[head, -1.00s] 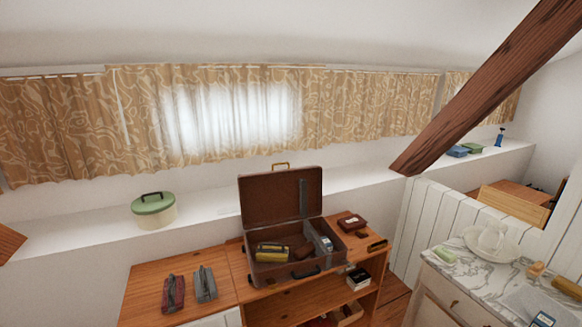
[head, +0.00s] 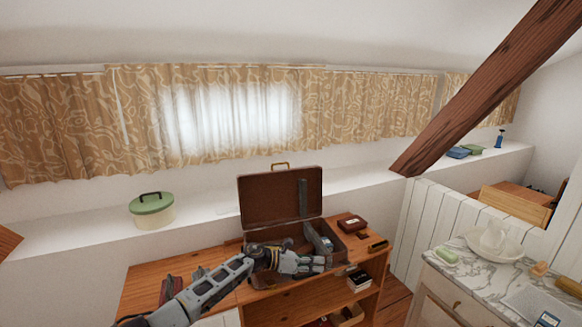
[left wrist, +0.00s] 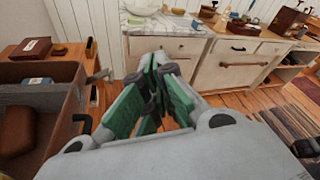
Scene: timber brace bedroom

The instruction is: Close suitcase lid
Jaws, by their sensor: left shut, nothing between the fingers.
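The brown suitcase (head: 318,236) stands on the wooden shelf unit with its lid (head: 272,199) raised upright at the back. A brass handle tops the lid, and a dark strap or stay shows on its inner right side. My left gripper (head: 318,264) is in front of the suitcase's open base, hiding much of its contents and front wall. In the left wrist view the gripper (left wrist: 152,122) is shut and empty, with the suitcase's side wall (left wrist: 72,105) to its left. A brown item (left wrist: 18,130) lies inside the base. My right gripper is not in view.
A brown box (head: 351,223) and small dark items lie right of the suitcase. A green-lidded pot (head: 152,208) stands on the white ledge. A marble-topped cabinet (head: 480,262) is at right. The sloping timber beam (head: 480,90) crosses above right.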

